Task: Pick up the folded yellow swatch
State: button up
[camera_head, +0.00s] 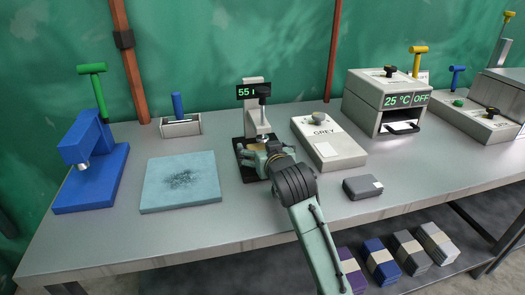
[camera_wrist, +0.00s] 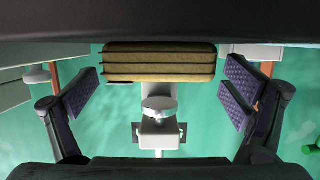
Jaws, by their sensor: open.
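The folded yellow swatch (camera_wrist: 160,62) shows in the wrist view as a stack of several tan-yellow layers, at the top centre between my fingers. My gripper (camera_wrist: 160,93) is open, with a purple-padded finger on each side of the swatch and a visible gap on both sides. In the head view my gripper (camera_head: 260,151) is low over the black base of the device with the "55" display (camera_head: 254,91). There my gripper mostly hides the swatch. I cannot tell what the swatch rests on.
A grey box marked GREY (camera_head: 328,147) stands close to the right of my gripper. A small dark grey block (camera_head: 363,187) lies in front of it. A light-blue slab (camera_head: 181,182) and a blue press (camera_head: 92,165) are to the left. Bare tabletop (camera_head: 237,215) shows in front.

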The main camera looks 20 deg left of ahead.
jog(key=shift+c, duration=0.6)
jog(key=c, duration=1.1)
jog(key=shift+r, duration=0.15)
